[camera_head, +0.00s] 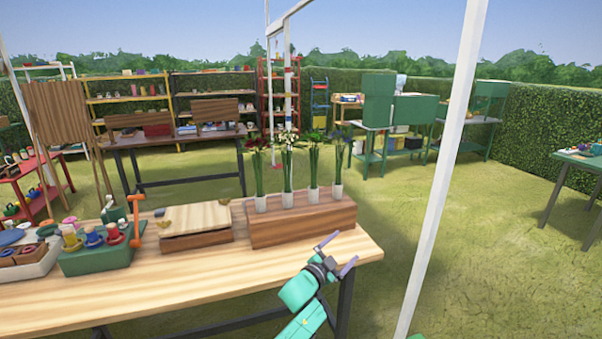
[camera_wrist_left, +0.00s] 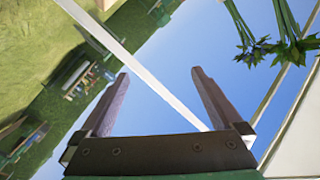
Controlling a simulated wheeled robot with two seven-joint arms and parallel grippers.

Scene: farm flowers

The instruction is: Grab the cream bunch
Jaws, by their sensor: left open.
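The cream bunch (camera_head: 287,141) stands upright, second from the left in a row of flower bunches, its green stems in a white holder (camera_head: 288,197) on a wooden block (camera_head: 300,221). Its flowers are small and pale in the head view. My left gripper (camera_head: 339,253) is open and empty, in front of the block's right end, lower than the flowers and apart from them. The left wrist view shows its two spread fingers (camera_wrist_left: 161,73) with nothing between them. Green stems and leaves at that view's upper right belong to a bunch I cannot identify. My right gripper is not in view.
Bunches with red (camera_head: 257,143) and dark (camera_head: 313,138) flowers flank the cream one closely. A wooden box (camera_head: 196,237), an orange hammer-like tool (camera_head: 136,205) and a green tray (camera_head: 97,262) lie left on the table (camera_head: 200,287). A white post (camera_head: 438,180) rises at right.

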